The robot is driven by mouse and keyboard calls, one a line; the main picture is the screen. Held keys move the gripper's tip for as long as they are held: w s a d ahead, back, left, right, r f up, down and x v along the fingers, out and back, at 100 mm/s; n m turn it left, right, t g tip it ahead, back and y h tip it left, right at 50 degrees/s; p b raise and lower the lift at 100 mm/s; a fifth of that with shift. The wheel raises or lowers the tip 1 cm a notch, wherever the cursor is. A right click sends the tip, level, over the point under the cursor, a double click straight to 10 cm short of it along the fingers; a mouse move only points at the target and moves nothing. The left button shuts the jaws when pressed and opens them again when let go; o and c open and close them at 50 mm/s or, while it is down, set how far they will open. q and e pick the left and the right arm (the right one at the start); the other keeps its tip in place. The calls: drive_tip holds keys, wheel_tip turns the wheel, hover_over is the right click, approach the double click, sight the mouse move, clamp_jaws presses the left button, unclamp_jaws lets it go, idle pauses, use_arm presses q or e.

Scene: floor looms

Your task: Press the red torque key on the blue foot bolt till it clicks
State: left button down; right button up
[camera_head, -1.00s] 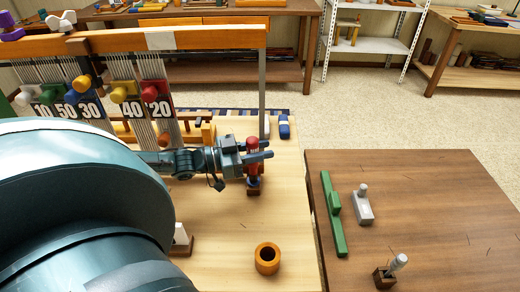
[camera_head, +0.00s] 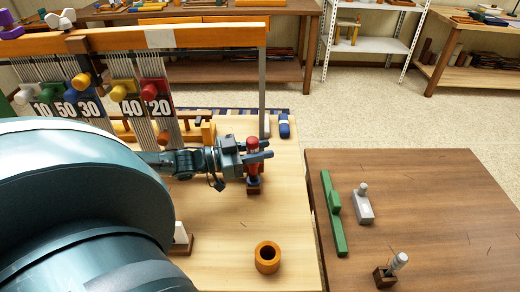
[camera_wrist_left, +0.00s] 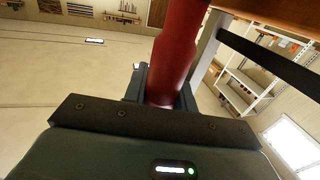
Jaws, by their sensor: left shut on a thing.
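The red torque key (camera_head: 252,146) stands upright over the wooden bench. My left gripper (camera_head: 256,157) is shut on it, with its fingers across the key's body. In the left wrist view the red key (camera_wrist_left: 176,50) rises between the dark jaws (camera_wrist_left: 162,100). My right gripper is not in view.
The loom frame (camera_head: 200,39) with numbered weights and coloured knobs stands behind and left. The brown table (camera_head: 440,200) at right holds a green bar (camera_head: 333,215) and grey tools.

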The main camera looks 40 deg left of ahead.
use_arm(q)
drive_tip(key=shift+s+f, duration=0.15)
drive_tip(key=shift+f, duration=0.15)
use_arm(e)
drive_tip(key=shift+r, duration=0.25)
use_arm(q)
drive_tip(key=shift+p, duration=0.65)
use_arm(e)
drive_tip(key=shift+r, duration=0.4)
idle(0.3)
use_arm(q)
drive_tip(key=shift+r+p, duration=0.25)
drive_tip(key=shift+p, duration=0.15)
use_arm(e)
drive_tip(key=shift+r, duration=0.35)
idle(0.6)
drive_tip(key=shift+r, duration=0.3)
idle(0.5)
use_arm(q)
drive_tip(key=shift+f, duration=0.1)
